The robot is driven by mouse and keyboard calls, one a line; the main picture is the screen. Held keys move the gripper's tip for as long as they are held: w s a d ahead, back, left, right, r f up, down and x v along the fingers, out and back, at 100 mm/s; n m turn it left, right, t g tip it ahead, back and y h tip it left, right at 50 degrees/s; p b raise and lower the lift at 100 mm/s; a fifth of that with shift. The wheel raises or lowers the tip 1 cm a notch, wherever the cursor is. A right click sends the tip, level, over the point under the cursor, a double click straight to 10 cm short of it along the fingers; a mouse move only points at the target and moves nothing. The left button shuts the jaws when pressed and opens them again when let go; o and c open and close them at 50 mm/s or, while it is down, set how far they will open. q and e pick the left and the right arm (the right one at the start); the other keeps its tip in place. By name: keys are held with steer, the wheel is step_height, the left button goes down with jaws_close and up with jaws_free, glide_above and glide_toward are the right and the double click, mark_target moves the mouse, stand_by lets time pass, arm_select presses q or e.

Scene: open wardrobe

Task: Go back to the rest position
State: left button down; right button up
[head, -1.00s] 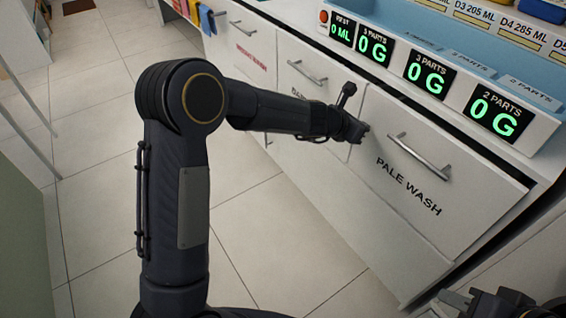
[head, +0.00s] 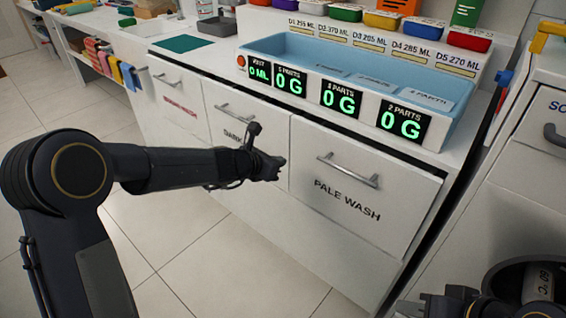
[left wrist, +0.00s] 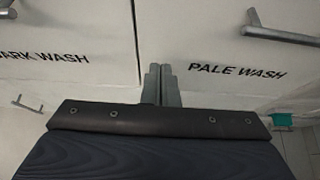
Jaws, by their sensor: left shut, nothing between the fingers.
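My left gripper (head: 272,166) is in front of the drawer fronts, near the seam between the dark wash drawer (head: 238,133) and the pale wash drawer (head: 330,224). Its fingers are shut and empty; in the left wrist view the two fingertips (left wrist: 161,72) are together, between the two drawer labels. The gripper is left of the pale wash handle (head: 348,170) and apart from it. Both drawers look closed. A dark part of what seems to be my right gripper (head: 452,303) shows at the bottom edge, mostly cut off.
A blue tray (head: 455,125) with several green 0 G displays sits on the counter above the drawers. A cabinet (head: 530,110) and a dark round bin (head: 497,280) stand at the right. Coloured cloths (head: 112,68) hang at the back left. The tiled floor (head: 230,265) is clear.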

arm_select(q)
steer(key=s+a+r+m+g, duration=0.1)
steer(key=s+a+r+m, duration=0.3)
steer(key=s, duration=0.3)
steer(key=s+a+r+m+h+p, duration=0.1)
steer(key=s+r+m, duration=0.2)
steer(key=s+m, duration=0.45)
steer(key=s+a+r+m+g, duration=0.1)
steer(key=s+a+r+m, duration=0.3)
steer(key=s, duration=0.4)
steer(key=s+a+f+m+g+y, duration=0.1)
steer(key=s+a+f+m+y, duration=0.15)
steer(key=s+m, duration=0.45)
steer(key=s+a+f+m+g+y, duration=0.1)
steer(key=s+a+f+m, duration=0.25)
steer(key=s, duration=0.55)
step_height(320, 180, up, 21)
steer(key=m+p, duration=0.1)
steer(key=p, duration=2.1)
steer(key=shift+d+f+y, duration=0.15)
steer(key=shift+y, duration=0.2)
steer(key=shift+w+d, duration=0.1)
